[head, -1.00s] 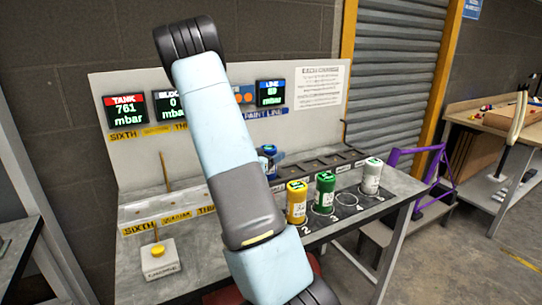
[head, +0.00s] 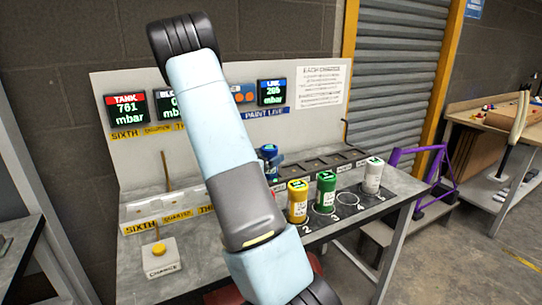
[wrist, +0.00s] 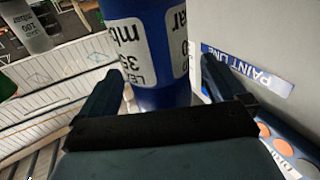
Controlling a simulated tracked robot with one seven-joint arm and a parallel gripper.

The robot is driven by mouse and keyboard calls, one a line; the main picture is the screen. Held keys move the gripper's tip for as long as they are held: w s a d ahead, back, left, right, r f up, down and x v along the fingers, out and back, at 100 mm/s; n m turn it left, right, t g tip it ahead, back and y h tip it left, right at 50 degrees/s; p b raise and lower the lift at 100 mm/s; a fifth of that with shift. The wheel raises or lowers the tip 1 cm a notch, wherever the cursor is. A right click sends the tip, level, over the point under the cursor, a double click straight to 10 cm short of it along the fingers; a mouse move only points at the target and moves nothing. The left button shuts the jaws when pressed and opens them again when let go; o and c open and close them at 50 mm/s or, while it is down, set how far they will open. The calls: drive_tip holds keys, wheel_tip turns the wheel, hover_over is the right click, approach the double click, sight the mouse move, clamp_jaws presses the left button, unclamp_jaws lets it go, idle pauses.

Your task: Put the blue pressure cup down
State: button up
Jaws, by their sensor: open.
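The blue pressure cup (head: 269,153) stands about upright at the left end of the dark slotted strip at the back of the bench, partly hidden by my arm. In the wrist view the blue cup (wrist: 150,45), with a white label, fills the space between my two fingers. My gripper (wrist: 162,85) is open, with one finger on each side of the cup. Whether a finger touches it is hard to tell. The cup's base is hidden in the head view.
Yellow (head: 298,201), green (head: 325,192) and grey (head: 372,176) cups stand on the front strip with numbered circles. The upright panel (head: 318,110) rises behind. A button box (head: 161,258) sits front left. Slots right of the blue cup look empty.

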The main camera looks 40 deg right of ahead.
drive_tip(key=a, duration=0.4)
drive_tip(key=shift+s+a, duration=0.3)
drive_tip(key=shift+a, duration=0.05)
drive_tip(key=w+a+r+n+t+y, duration=0.1)
drive_tip(key=a+r+n+t+y, duration=0.3)
drive_tip(key=a, duration=0.3)
drive_tip(key=w+a+r+n+t+y, duration=0.1)
drive_tip(key=a+r+y, duration=0.3)
drive_tip(key=a+y, duration=0.25)
drive_tip(key=w+a+r+n+t+y, duration=0.1)
drive_tip(key=a+r+n+t+y, duration=0.3)
drive_tip(key=a, duration=0.4)
drive_tip(key=s+a+r+n+g+y, duration=0.2)
drive_tip(key=s+a+r+y, duration=0.15)
drive_tip(key=s+a, duration=0.25)
drive_tip(key=s+a+r+n+g, duration=0.1)
drive_tip(key=s+a+n+g, duration=0.1)
drive_tip(key=s, duration=0.9)
drive_tip(key=s+a+r+n+g, duration=0.1)
drive_tip(key=s+a+n+g, duration=0.1)
drive_tip(key=s, duration=0.9)
drive_tip(key=shift+s+a+r+n, duration=0.15)
drive_tip(key=shift+s+a+n, duration=0.15)
drive_tip(key=shift+a+n, duration=0.35)
